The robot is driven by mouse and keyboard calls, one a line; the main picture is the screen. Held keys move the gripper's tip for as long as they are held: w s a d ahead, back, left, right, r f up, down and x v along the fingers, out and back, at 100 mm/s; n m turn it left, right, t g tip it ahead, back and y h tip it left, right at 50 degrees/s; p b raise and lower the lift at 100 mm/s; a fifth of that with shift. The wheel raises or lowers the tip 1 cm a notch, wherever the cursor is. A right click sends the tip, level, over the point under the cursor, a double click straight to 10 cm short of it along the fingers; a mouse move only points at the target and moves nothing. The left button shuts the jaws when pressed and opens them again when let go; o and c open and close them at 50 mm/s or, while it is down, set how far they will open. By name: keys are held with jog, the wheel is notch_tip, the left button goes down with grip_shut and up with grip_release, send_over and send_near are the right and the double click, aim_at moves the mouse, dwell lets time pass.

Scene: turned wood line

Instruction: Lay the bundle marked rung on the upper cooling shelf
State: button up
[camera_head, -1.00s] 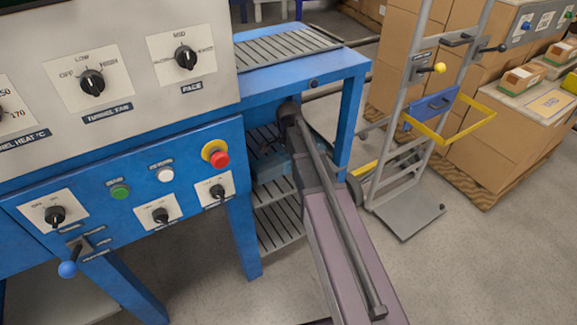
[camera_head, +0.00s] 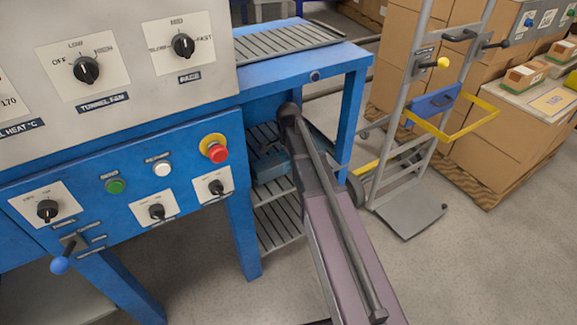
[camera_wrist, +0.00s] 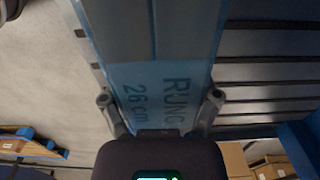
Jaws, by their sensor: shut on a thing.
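The bundle marked rung (camera_wrist: 150,60) fills the middle of the wrist view. It is blue-wrapped and reads "RUNG 26 cm". My gripper (camera_wrist: 160,98) is shut on it, one finger at each side. In the head view my arm reaches under the blue frame to the slatted cooling shelves. The upper cooling shelf (camera_head: 263,134) shows partly behind my arm, with a lower slatted shelf (camera_head: 278,222) below it. A teal shape by my wrist there may be the bundle; I cannot tell. Whether the bundle touches the slats is not clear.
A blue frame leg (camera_head: 351,115) stands close right of my arm, and another leg (camera_head: 243,225) to its left. The control panel (camera_head: 130,185) with a red stop button is at left. A hand truck (camera_head: 410,150) and cartons (camera_head: 490,160) stand at right.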

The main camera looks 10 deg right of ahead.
jog(key=shift+f, duration=0.45)
jog(key=shift+f+b, duration=0.2)
jog(key=shift+b, duration=0.2)
jog(key=o, duration=1.1)
jog(key=shift+r, duration=0.1)
jog(key=shift+o, duration=0.2)
jog(key=shift+r, duration=0.15)
notch_tip(320, 180, up, 8)
jog(key=p, duration=0.8)
jog(key=shift+f, duration=0.25)
